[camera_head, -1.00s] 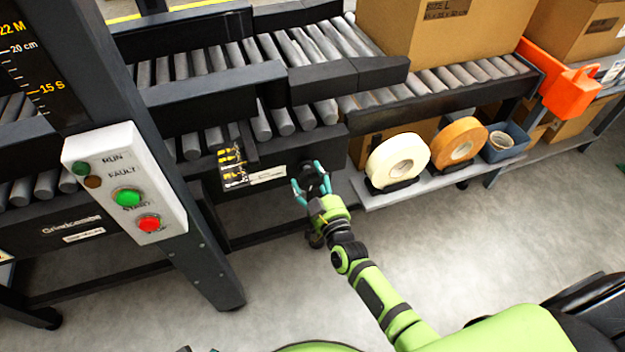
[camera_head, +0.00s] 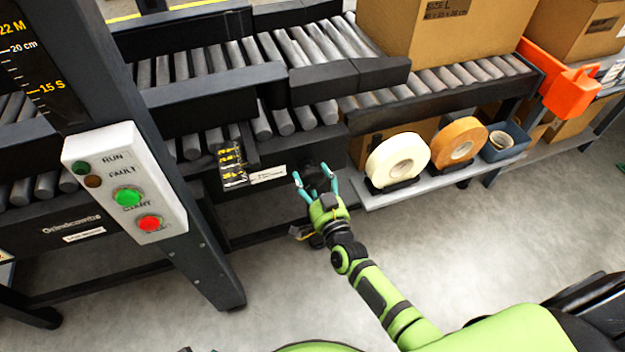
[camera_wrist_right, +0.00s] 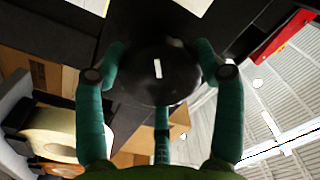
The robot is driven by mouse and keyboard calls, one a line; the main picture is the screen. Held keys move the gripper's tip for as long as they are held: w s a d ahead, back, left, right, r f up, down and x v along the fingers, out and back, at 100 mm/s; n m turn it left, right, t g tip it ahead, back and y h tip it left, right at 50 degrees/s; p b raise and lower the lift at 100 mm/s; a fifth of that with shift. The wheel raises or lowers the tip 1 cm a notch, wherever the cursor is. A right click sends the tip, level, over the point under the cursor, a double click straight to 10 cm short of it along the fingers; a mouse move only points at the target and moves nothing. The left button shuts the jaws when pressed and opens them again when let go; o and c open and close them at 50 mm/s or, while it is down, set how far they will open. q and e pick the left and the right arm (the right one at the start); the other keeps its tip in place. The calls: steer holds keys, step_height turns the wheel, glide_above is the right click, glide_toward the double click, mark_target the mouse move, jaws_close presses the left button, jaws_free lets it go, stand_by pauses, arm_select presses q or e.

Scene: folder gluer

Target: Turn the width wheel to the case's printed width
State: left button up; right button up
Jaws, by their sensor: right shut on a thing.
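The width wheel is a round black handwheel (camera_wrist_right: 158,74) with a white mark on its face. It fills the middle of the right wrist view, and in the head view it is dark and partly hidden by my right gripper (camera_head: 315,185). That gripper's teal fingers are shut around the wheel's rim. A yellow-and-black scale (camera_head: 232,165) sits left of the wheel, its figures too small to read. The case is a brown carton (camera_head: 430,35) on the rollers, with print reading size L and dimensions that are only partly legible. My left gripper is out of view.
The control box (camera_head: 125,190) with green and red buttons is on the post at left. Tape rolls (camera_head: 398,162) stand on the low shelf right of my gripper. An orange part (camera_head: 570,88) juts out at the conveyor's end. Floor in front is clear.

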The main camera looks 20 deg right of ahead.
steer(key=m, duration=0.3)
steer(key=shift+w+d+r, duration=0.1)
steer(key=shift+w+r, duration=0.1)
steer(key=shift+r, duration=0.2)
steer(key=m+b, duration=0.1)
steer(key=m, duration=0.2)
steer(key=shift+m, duration=0.8)
steer(key=m, duration=0.2)
steer(key=shift+d+f+m+b, duration=0.1)
steer(key=shift+m+b, duration=0.2)
steer(key=shift+b, duration=0.1)
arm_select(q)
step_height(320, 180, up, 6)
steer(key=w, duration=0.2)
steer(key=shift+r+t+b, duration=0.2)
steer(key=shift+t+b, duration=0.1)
arm_select(e)
steer(key=shift+m+h, duration=0.3)
steer(key=shift+m, duration=1.1)
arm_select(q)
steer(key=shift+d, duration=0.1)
arm_select(e)
steer(key=o, duration=1.1)
steer(key=shift+o, duration=0.2)
steer(key=shift+s+f, duration=0.1)
steer(key=shift+f, duration=0.1)
